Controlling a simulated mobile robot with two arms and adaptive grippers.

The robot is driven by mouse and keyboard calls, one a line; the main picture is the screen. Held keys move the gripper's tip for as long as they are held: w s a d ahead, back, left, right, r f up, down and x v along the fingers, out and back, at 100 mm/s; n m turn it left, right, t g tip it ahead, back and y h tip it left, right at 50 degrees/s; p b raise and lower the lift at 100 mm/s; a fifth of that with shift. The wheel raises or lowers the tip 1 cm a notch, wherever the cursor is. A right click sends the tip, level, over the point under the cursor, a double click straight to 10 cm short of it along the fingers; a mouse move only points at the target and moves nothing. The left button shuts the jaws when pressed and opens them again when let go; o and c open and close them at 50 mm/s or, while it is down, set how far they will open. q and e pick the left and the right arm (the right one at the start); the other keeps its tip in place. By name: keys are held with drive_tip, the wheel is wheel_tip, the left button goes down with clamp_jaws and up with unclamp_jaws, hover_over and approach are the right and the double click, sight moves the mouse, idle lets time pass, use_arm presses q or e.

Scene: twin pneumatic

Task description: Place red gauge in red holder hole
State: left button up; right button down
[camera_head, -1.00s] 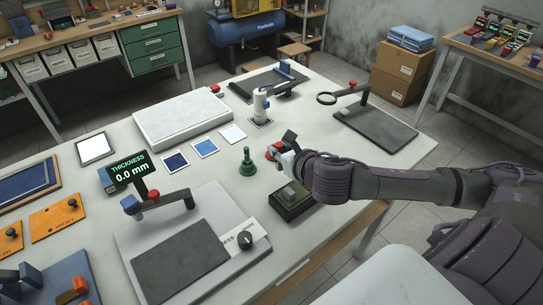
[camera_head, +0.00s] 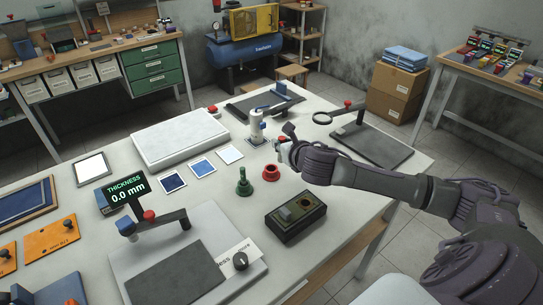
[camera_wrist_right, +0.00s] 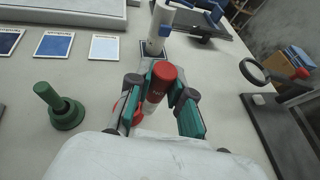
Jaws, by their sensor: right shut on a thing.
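The red gauge (camera_wrist_right: 164,76), a red-capped cylinder with a pale lower part, is between the teal fingers of my right gripper (camera_wrist_right: 160,100) in the right wrist view. In the head view my right gripper (camera_head: 283,146) is above the table, and the gauge is mostly hidden there. The red holder (camera_head: 271,173) stands on the table just below and in front of the gripper. In the wrist view the red holder (camera_wrist_right: 136,118) is partly hidden behind the gauge and fingers, so its hole cannot be seen. My left gripper is out of view.
A green holder (camera_head: 244,188) with a green gauge stands left of the red holder. A dark box (camera_head: 296,216) lies in front. A white cylinder on a stand (camera_head: 257,129) is close behind the gripper. The thickness gauge base (camera_head: 205,262) takes up the front left.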

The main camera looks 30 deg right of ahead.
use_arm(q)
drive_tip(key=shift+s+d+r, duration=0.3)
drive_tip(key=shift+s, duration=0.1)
use_arm(e)
drive_tip(key=shift+w+a+f, duration=0.35)
drive_tip(key=shift+a+f, duration=0.05)
drive_tip(key=shift+f, duration=0.55)
drive_tip(key=shift+w+a+f, duration=0.3)
drive_tip(key=shift+a+f, duration=0.05)
drive_tip(key=shift+f, duration=0.65)
drive_tip(key=shift+w+a+f, duration=0.35)
drive_tip(key=shift+a+f, duration=0.05)
drive_tip(key=shift+f, duration=0.55)
drive_tip(key=c, duration=1.1)
unclamp_jaws()
drive_tip(key=shift+f, duration=0.1)
drive_tip(key=shift+o, duration=0.2)
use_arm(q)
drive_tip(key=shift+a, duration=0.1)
use_arm(e)
drive_tip(key=shift+s, duration=0.25)
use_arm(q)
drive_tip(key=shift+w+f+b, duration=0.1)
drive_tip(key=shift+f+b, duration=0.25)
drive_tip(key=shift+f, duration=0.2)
use_arm(e)
drive_tip(key=v, duration=1.1)
drive_tip(key=shift+s+r, duration=0.3)
drive_tip(key=shift+r, duration=0.05)
